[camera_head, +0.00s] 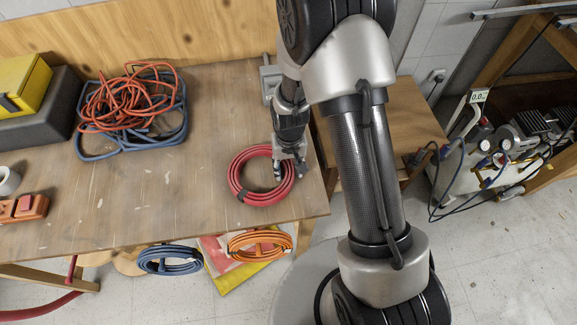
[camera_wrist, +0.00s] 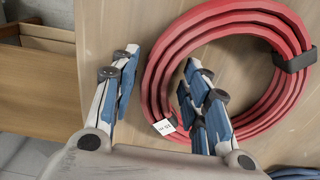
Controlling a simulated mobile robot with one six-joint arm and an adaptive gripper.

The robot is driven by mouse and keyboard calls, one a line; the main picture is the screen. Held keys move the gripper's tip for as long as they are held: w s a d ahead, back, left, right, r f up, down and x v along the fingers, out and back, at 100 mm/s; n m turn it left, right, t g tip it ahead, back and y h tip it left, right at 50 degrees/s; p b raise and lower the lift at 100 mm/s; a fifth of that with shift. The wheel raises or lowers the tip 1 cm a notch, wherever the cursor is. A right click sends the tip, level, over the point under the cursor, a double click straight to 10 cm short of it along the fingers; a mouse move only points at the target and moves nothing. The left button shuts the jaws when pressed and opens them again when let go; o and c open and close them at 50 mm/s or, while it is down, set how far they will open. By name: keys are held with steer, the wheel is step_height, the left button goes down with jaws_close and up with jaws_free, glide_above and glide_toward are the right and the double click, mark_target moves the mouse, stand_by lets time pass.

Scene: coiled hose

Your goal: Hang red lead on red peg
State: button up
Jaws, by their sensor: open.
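The red lead (camera_head: 237,180) is a flat coil lying on the wooden table near its right front corner. A dark strap wraps one side of it, and a white tag shows on it in the wrist view. My gripper (camera_head: 289,171) points down at the coil's right side in the head view. In the wrist view, the open fingers (camera_wrist: 160,60) are either side of the coil's band (camera_wrist: 156,85), one outside the ring and one over its inner side. Whether they touch it I cannot tell. I cannot make out a red peg in either view.
A blue coil (camera_head: 170,261) and an orange coil (camera_head: 259,245) are below the table's front edge. An orange block (camera_head: 25,208) is at the left. The table's middle is clear.

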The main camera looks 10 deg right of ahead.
steer(key=s+d+r+t+p, duration=0.1)
steer(key=s+r+p, duration=0.15)
steer(key=r, duration=1.15)
steer(key=s+d+r+t+p, duration=0.1)
steer(key=s+r, duration=0.2)
steer(key=r, duration=1.1)
steer(key=s+d+r+t, duration=0.2)
steer(key=s+r, duration=0.7)
steer(key=s, duration=0.4)
steer(key=shift+s+d+r+n+t, duration=0.15)
steer(key=shift+s+d+n+t, duration=0.05)
steer(key=shift+d+n+t, duration=0.1)
steer(key=shift+o, duration=0.5)
